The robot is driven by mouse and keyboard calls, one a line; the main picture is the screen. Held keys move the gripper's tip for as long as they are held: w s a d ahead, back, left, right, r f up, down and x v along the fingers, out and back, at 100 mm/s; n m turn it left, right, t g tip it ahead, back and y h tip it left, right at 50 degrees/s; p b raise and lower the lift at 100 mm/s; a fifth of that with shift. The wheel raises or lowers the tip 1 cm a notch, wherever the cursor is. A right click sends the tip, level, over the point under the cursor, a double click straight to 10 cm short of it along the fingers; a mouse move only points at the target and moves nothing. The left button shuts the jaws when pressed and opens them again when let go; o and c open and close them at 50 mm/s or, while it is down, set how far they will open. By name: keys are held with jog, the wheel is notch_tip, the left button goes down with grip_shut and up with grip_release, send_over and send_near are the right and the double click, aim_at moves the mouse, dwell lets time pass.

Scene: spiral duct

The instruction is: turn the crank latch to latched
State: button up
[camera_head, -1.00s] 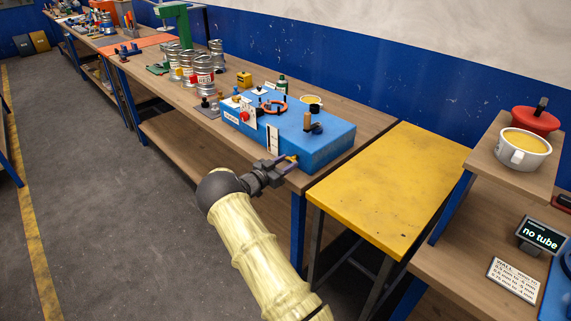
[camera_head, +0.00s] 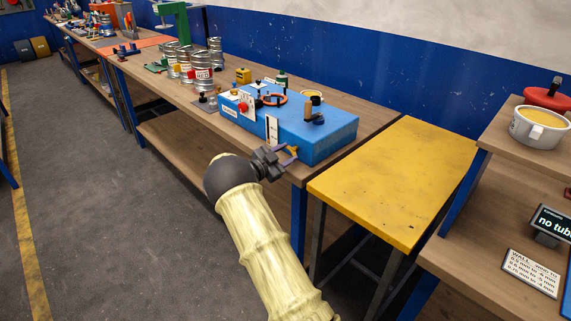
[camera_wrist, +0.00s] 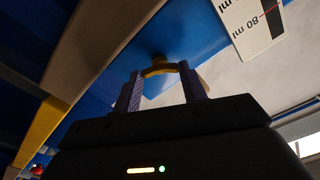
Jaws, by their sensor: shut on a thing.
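The blue box (camera_head: 318,138) stands on the wooden bench with dials and posts on its top. A small yellow crank piece (camera_head: 293,149) sits low on its front face near the right corner; I take it to be the crank latch. My gripper (camera_head: 287,153) is at that face. In the wrist view the yellow piece (camera_wrist: 160,69) lies between the two purple fingers of my gripper (camera_wrist: 159,80), with a dark round pivot behind it. The fingers are shut on it. Any latch marking is hidden or too small to read.
A white scale card (camera_head: 272,130) is on the box's front, left of my gripper; it also shows in the wrist view (camera_wrist: 252,22). Cans (camera_head: 203,75) stand farther left on the bench (camera_head: 185,100). A yellow-topped table (camera_head: 395,185) adjoins on the right. Floor at left is clear.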

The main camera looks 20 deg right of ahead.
jog(key=m+b, duration=0.2)
jog(key=b, duration=0.1)
jog(key=m+b, duration=0.4)
jog(key=b, duration=0.1)
jog(key=shift+f+m+b, duration=0.3)
jog(key=shift+f, duration=0.1)
jog(key=m+b, duration=0.3)
jog(key=b, duration=0.2)
jog(key=shift+r+m, duration=0.1)
jog(key=shift+m, duration=0.3)
jog(key=shift+r+m+b, duration=0.15)
jog(key=shift+m+b, duration=0.35)
jog(key=shift+b, duration=0.1)
jog(key=o, duration=1)
jog(key=shift+a, duration=0.15)
jog(key=v, duration=1.7)
jog(key=shift+s+r+p, duration=0.1)
jog(key=shift+r+p, duration=0.05)
jog(key=shift+p, duration=0.25)
